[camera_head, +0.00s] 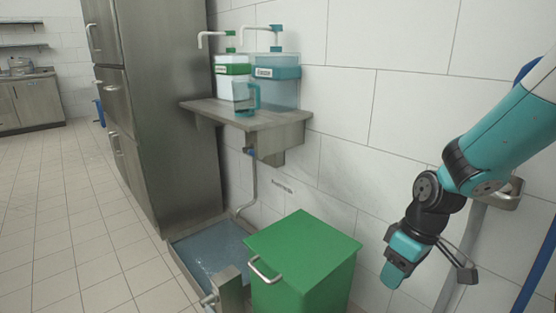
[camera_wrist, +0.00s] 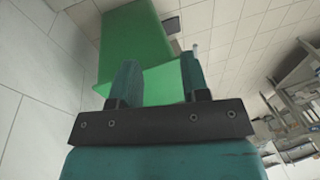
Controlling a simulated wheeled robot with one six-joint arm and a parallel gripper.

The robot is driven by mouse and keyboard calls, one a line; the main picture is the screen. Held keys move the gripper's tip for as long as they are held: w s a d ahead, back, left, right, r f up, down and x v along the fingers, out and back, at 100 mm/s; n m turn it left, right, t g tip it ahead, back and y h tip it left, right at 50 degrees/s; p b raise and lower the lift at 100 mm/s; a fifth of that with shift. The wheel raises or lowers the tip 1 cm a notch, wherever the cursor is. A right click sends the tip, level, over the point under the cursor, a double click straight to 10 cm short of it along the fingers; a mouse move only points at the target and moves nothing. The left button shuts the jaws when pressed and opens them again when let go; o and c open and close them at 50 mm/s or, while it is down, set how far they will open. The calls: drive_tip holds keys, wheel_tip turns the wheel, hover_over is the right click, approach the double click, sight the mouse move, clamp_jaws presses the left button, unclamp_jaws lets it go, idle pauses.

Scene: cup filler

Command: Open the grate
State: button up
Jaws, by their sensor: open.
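A low floor basin (camera_head: 171,258) with a blue-grey surface lies in front of the wall in the head view. An upright metal panel (camera_head: 231,290) with a small handle (camera_head: 209,299) stands at its near right corner. I cannot tell which of these parts is the grate; no clear bars show. My gripper (camera_head: 396,274) hangs in the air to the right of the green box, well away from basin and panel. In the wrist view my gripper (camera_wrist: 160,75) is open, its two teal fingers apart with nothing held between them.
A green box (camera_head: 310,250) with a metal handle (camera_head: 264,270) stands between my gripper and the basin. A wall shelf (camera_head: 240,117) holds two dispensers and a teal cup (camera_head: 245,96). A steel cabinet (camera_head: 165,90) stands at left. The tiled floor (camera_head: 70,200) is clear.

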drive_tip(key=s+a+r+y, duration=0.1)
drive_tip(key=s+a+r, duration=0.55)
drive_tip(key=s, duration=0.25)
drive_tip(key=s+a+r, duration=0.5)
drive_tip(key=s+r, duration=0.3)
drive_tip(key=s, duration=0.1)
wheel_tip(320, 180, up, 32)
drive_tip(key=p, duration=3.2)
drive_tip(key=shift+d, duration=0.25)
drive_tip(key=shift+r, duration=0.15)
drive_tip(key=c, duration=0.3)
clamp_jaws()
